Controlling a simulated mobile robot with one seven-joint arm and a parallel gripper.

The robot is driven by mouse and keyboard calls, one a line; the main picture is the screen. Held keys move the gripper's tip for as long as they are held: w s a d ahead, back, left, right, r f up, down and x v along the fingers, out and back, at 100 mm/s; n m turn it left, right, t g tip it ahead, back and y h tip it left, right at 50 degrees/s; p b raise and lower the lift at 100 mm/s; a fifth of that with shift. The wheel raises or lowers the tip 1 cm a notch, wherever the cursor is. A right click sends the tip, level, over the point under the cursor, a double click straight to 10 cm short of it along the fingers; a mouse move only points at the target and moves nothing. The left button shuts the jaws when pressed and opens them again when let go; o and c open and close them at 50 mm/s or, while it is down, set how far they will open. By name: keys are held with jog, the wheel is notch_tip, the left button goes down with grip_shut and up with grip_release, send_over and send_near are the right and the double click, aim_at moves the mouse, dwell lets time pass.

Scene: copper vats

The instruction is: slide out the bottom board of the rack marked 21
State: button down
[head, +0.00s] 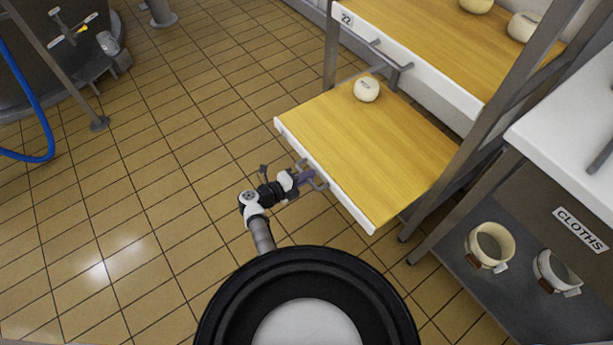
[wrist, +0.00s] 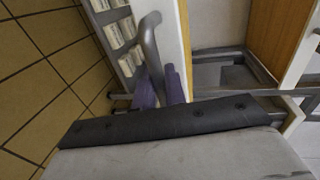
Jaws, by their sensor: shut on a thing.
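The lower wooden board (head: 375,150) with a white front edge sticks well out of the rack, below the upper board (head: 440,40). One pale round cheese (head: 366,89) sits near its far end. My gripper (head: 307,177) is at the board's front and shut on its grey handle (head: 319,184). In the wrist view, the purple fingers (wrist: 160,88) close around the lower part of the handle (wrist: 150,38), beside the white front edge (wrist: 178,45). The rack label (head: 346,19) looks like 22, not 21.
The upper board carries pale cheeses (head: 525,26) and has its own handle (head: 390,53). A bench with a CLOTHS label (head: 580,228) and tubs (head: 489,246) stands at the right. A vat (head: 50,50) and blue hose (head: 35,110) are at the left. Tiled floor between is clear.

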jog(key=x, duration=0.3)
jog(key=shift+w+d+r, duration=0.1)
jog(key=shift+d+r, duration=0.05)
jog(key=shift+r, duration=0.15)
jog(key=c, duration=1.6)
grip_release()
jog(key=shift+o, duration=0.2)
jog(key=v, duration=1.4)
